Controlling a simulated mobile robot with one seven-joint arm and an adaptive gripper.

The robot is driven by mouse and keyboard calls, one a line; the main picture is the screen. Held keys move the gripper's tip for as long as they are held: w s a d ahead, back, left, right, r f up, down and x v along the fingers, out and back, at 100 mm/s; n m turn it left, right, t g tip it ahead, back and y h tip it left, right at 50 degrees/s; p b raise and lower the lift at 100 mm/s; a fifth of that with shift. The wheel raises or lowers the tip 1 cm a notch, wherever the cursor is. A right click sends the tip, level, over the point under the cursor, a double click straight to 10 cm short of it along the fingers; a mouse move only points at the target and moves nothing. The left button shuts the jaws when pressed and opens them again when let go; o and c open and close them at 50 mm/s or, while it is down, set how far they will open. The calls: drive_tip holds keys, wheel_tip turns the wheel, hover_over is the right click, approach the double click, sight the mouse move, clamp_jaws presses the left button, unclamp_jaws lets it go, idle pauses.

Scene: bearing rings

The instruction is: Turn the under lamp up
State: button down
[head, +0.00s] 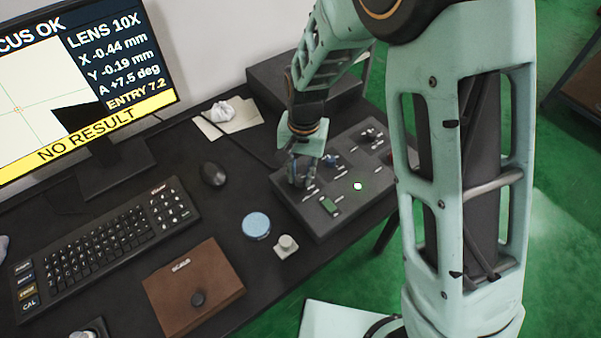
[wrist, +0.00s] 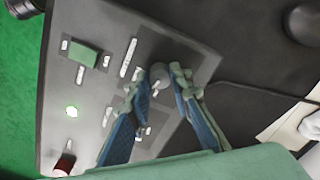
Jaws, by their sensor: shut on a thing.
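The dark control panel (head: 318,222) lies on the bench, and it fills much of the wrist view (wrist: 60,20). My gripper (head: 297,180) reaches down onto the panel's left part. In the wrist view its fingertips (wrist: 160,78) are closed on a small round grey knob (wrist: 159,71). The knob is partly hidden by the fingers, and its pointer cannot be made out. The labels on the panel are too small to read, so I cannot tell from them which lamp this knob sets.
The panel also has a green switch (wrist: 84,57), a lit button (wrist: 72,110) and a red-topped control (wrist: 65,164). The monitor (head: 75,90) reads "NO RESULT".

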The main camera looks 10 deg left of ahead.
sight(302, 178)
drive_tip(key=c, duration=1.7)
unclamp_jaws()
drive_tip(key=shift+c, duration=0.2)
wheel_tip(302, 178, up, 12)
drive_tip(key=shift+d, duration=0.25)
